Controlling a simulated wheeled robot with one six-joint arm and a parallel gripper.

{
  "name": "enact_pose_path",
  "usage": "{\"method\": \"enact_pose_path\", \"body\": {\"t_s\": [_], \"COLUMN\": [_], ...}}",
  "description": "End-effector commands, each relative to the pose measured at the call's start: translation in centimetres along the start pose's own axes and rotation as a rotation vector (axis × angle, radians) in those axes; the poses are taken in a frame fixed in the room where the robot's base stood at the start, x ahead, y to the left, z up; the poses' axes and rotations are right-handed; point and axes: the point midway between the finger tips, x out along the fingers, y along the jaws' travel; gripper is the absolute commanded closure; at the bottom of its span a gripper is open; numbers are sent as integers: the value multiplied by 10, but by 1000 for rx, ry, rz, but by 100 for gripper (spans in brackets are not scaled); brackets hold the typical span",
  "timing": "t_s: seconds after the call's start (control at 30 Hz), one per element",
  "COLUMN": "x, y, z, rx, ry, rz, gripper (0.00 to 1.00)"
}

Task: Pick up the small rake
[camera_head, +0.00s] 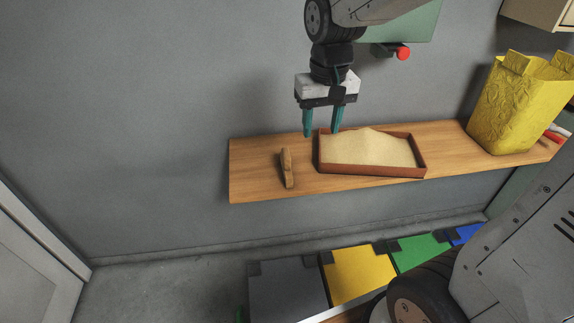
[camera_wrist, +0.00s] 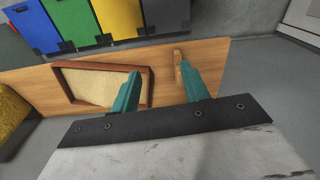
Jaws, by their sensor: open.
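The small rake (camera_head: 287,168) is a small wooden piece lying on the wooden shelf (camera_head: 255,182), left of the sand tray. It also shows in the wrist view (camera_wrist: 178,68), partly hidden behind one finger. My gripper (camera_head: 322,135) is open and empty. In the head view it appears above the shelf, up and to the right of the rake, near the tray's left end. In the wrist view its two teal fingers (camera_wrist: 163,96) stand apart, with the rake close to the tip of the right one. I see no contact with the rake.
A shallow brown tray of sand (camera_head: 422,168) sits right of the rake. A yellow crumpled bag (camera_head: 512,105) stands at the shelf's right end. A grey wall is behind. Grey, yellow, green and blue bins (camera_head: 358,272) are below. The shelf's left end is clear.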

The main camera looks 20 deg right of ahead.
Motion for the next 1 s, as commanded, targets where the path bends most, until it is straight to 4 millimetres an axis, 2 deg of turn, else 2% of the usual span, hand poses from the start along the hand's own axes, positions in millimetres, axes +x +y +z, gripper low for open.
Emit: {"method": "enact_pose_path", "body": {"t_s": [0.03,0.2,0.4,0.5,0.63,1.0], "x": [16,68,133,157,174,216], "y": [-4,-16,-28,-32,-35,-35], "z": [-18,-75,-123,-136,-145,-144], "rx": [8,41,76,87,96,98], "ry": [-15,-33,-50,-54,-57,-59], "rz": [2,4,7,8,9,9], "gripper": [55,55,55,55,55,55]}}
